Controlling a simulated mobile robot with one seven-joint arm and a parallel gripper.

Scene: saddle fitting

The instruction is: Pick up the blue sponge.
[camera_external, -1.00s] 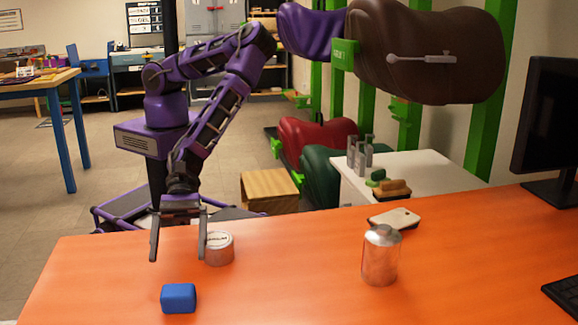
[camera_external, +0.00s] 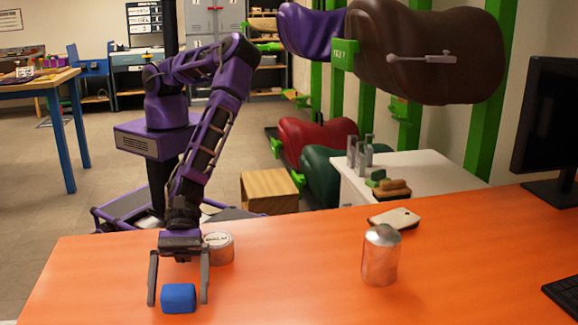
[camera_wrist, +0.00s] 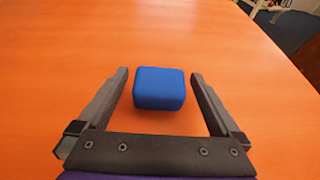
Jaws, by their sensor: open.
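The blue sponge (camera_external: 178,298) is a small rounded block lying on the orange table near its front left. My gripper (camera_external: 178,302) is open and low over the table, with one finger on each side of the sponge in the picture. In the wrist view the sponge (camera_wrist: 159,88) lies between the tips of my open gripper (camera_wrist: 160,76), with a gap to each finger. The gap looks slightly larger on the right. Whether the fingertips touch the table is hard to tell.
A round tin (camera_external: 219,248) stands just behind my gripper on the orange table (camera_external: 300,280). A metal canister (camera_external: 381,256) and a pale flat slab (camera_external: 395,219) are farther right. A monitor (camera_external: 550,120) and keyboard (camera_external: 565,296) are at the right edge. The table between sponge and canister is clear.

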